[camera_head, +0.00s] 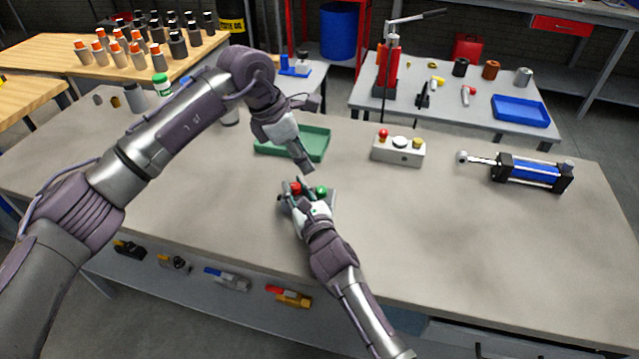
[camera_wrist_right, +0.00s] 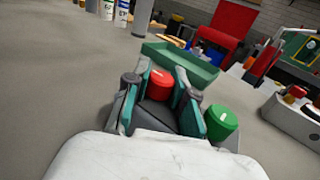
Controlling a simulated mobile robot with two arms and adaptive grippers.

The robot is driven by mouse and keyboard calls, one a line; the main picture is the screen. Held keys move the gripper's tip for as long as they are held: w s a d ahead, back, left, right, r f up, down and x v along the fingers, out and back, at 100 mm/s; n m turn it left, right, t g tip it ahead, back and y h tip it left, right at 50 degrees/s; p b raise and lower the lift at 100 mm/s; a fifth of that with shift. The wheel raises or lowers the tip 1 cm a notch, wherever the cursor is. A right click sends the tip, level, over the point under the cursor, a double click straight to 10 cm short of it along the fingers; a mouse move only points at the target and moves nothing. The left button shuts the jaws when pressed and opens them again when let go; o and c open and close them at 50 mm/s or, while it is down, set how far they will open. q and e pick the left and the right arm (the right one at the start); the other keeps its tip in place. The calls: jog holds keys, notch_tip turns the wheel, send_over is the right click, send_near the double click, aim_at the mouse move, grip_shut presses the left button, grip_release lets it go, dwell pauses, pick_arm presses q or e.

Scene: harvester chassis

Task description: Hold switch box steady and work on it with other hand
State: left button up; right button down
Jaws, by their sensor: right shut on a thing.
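The switch box (camera_head: 308,196), with a red knob (camera_head: 295,188) and a green knob (camera_head: 321,191), is at the near middle of the bench. My right gripper (camera_head: 306,193) is shut on it. In the right wrist view its teal-padded fingers (camera_wrist_right: 160,92) stand around the red knob (camera_wrist_right: 159,84) and dark body; the green knob (camera_wrist_right: 221,122) is outside the right finger. The gripper hides most of the box. My left gripper (camera_head: 304,165) points down just above and behind the box, apart from it; its fingers are too small to read.
A green tray (camera_head: 318,142) lies behind my left gripper. A grey control box (camera_head: 398,152) with several buttons and a blue cylinder (camera_head: 530,171) stand to the right. Bottles (camera_head: 135,98) stand at the back left. The bench between my right gripper and the cylinder is clear.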

aim_at(322, 189)
pick_arm(q)
jog(key=x, duration=1)
jog(key=shift+f, duration=0.15)
